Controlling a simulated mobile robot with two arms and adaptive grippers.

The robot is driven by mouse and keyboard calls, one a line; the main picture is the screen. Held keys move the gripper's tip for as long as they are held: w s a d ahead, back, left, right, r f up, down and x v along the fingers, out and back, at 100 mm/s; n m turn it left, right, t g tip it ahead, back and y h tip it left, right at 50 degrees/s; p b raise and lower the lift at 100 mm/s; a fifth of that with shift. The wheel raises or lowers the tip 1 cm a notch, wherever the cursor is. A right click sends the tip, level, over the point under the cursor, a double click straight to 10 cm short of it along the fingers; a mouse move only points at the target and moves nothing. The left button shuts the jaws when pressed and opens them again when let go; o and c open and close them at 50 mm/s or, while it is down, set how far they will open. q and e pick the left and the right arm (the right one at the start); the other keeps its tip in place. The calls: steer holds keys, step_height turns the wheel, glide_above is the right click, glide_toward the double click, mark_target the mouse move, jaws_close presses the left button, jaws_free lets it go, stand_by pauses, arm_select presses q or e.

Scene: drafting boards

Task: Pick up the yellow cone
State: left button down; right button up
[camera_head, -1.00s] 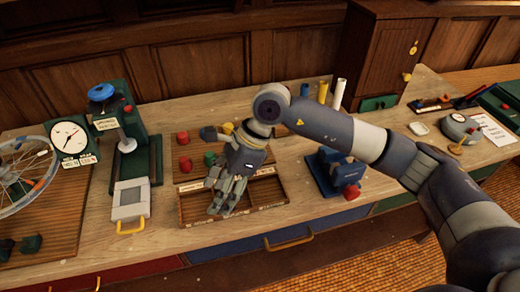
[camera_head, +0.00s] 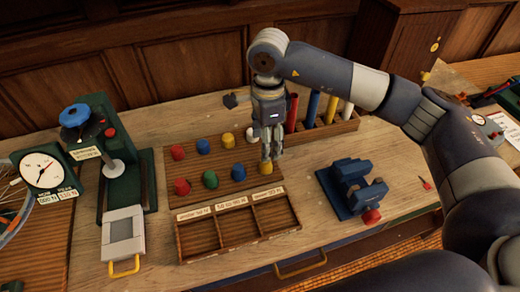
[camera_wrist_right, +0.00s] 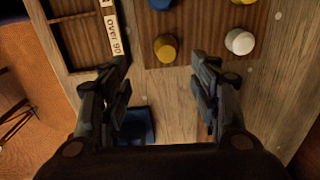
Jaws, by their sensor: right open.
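A yellow cone (camera_head: 265,168) stands at the front right end of the wooden peg board (camera_head: 158,170). It also shows in the right wrist view (camera_wrist_right: 165,47), beyond and between my fingertips. My right gripper (camera_head: 270,155) points down close above the cone and hides part of it in the head view. In the right wrist view, its fingers (camera_wrist_right: 163,85) are apart with nothing between them. Another yellow piece (camera_head: 229,140) stands in the back row. My left gripper is in neither view.
A white piece (camera_head: 253,137) stands close behind the cone, and a blue piece (camera_head: 239,172) to its left. A divided tray (camera_head: 237,222) lies in front. A rack of coloured tubes (camera_head: 340,124) stands behind to the right. A blue device (camera_head: 350,190) stands at right.

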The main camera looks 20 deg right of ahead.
mark_target(266, 165)
steer(key=shift+w+f+p, duration=0.3)
steer(key=shift+w+f, duration=0.3)
steer(key=shift+f, duration=0.25)
steer(key=f, duration=0.1)
steer(key=s+f+p, duration=0.1)
steer(key=f, duration=0.1)
steer(key=shift+f, duration=0.3)
steer(key=shift+f+p, duration=0.25)
steer(key=shift+p, duration=0.05)
steer(key=f, duration=0.1)
steer(key=f+p, duration=0.1)
steer(key=f, duration=0.1)
steer(key=f+p, duration=0.1)
steer(key=shift+w+d+f, duration=0.15)
steer(key=shift+w+f, duration=0.05)
steer(key=shift+w, duration=0.15)
steer(key=shift+f, duration=0.2)
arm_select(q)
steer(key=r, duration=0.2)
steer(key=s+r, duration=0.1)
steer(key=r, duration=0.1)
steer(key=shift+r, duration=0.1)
arm_select(e)
steer(key=c, duration=1.1)
